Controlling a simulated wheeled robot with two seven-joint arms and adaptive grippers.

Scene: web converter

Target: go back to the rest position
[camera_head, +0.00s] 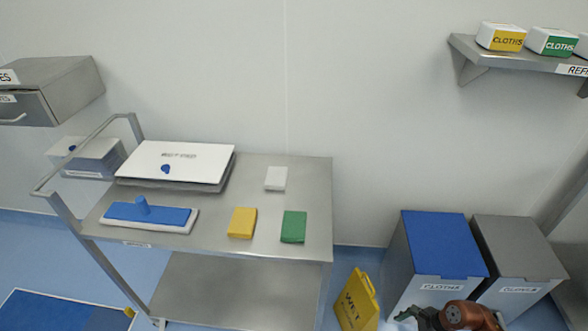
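Part of my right arm shows at the bottom right edge, with the dark part of my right gripper (424,319) in front of the bins. Its fingers are mostly cut off by the frame, so I cannot tell whether they are open or shut. A small pale patch (401,323) shows just left of it; I cannot tell what it is. My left gripper and arm are not in view.
A steel trolley (270,226) carries a white-lidded tray (190,160), a blue mop pad (165,214), and white (276,178), yellow (242,223) and green (293,227) cloths. A yellow wet-floor sign (357,303) stands left of blue-lidded (437,245) and grey-lidded (522,247) bins. A shelf (515,59) holds cloth boxes.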

